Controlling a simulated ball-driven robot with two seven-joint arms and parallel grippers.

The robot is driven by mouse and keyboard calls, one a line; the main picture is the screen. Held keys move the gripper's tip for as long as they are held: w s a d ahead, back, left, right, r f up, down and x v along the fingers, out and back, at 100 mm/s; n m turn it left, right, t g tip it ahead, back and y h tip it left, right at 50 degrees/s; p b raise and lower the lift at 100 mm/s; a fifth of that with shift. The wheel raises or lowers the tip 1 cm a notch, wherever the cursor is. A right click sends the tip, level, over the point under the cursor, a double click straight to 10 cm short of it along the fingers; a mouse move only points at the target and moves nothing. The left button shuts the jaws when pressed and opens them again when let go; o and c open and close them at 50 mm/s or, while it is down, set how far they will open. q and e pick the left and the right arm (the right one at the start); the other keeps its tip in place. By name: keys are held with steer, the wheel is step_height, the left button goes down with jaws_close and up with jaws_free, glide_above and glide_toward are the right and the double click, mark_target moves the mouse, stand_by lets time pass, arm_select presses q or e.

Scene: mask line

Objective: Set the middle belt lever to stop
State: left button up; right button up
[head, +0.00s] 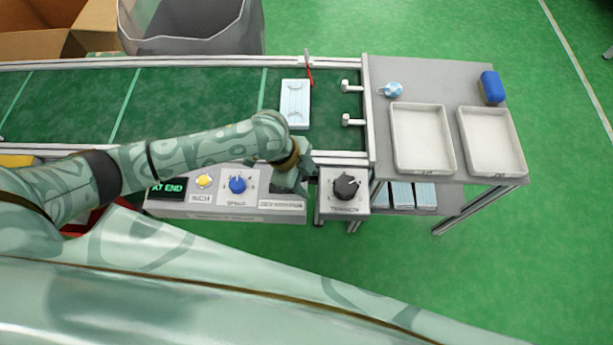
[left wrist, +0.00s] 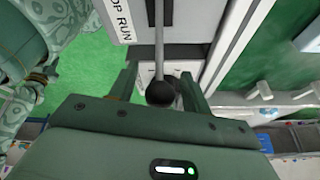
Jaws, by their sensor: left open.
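The belt lever shows in the left wrist view as a thin grey rod with a black ball knob (left wrist: 160,93). A white label (left wrist: 118,20) beside it reads "…OP RUN", its start cut off. My left gripper (left wrist: 158,78) is open, with one finger on each side of the knob; I cannot tell whether either touches it. In the head view my left gripper (head: 291,180) is over the right end of the control panel (head: 225,208) and hides the lever. Which setting the lever is at cannot be told. My right gripper is not in view.
The panel has a display (head: 167,189) reading "AT END", a yellow button (head: 204,181) and a blue knob (head: 237,185). A black dial (head: 346,187) stands close right of the gripper. A white-blue pack (head: 295,103) lies on the green belt (head: 190,100). Two trays (head: 422,170) are on the right table.

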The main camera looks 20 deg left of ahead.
arm_select(q)
jaws_close()
steer(key=shift+a+r, duration=0.1)
steer(key=shift+s+a+r+t+h+b, duration=0.15)
steer(key=shift+a+r+t+h+b, duration=0.15)
steer(key=shift+a+h, duration=0.3)
steer(key=shift+s+a+r+t+h+b, duration=0.1)
steer(key=shift+s+a+r+h+b, duration=0.2)
steer(key=shift+h, duration=0.5)
steer(key=shift+w+a+r, duration=0.15)
steer(key=shift+a+r, duration=0.05)
steer(key=shift+a, duration=0.2)
steer(key=shift+s+a+r, duration=0.1)
steer(key=shift+a+r, duration=0.05)
steer(key=shift+a, duration=0.25)
steer(key=shift+s+a+r, duration=0.1)
steer(key=shift+a, duration=0.3)
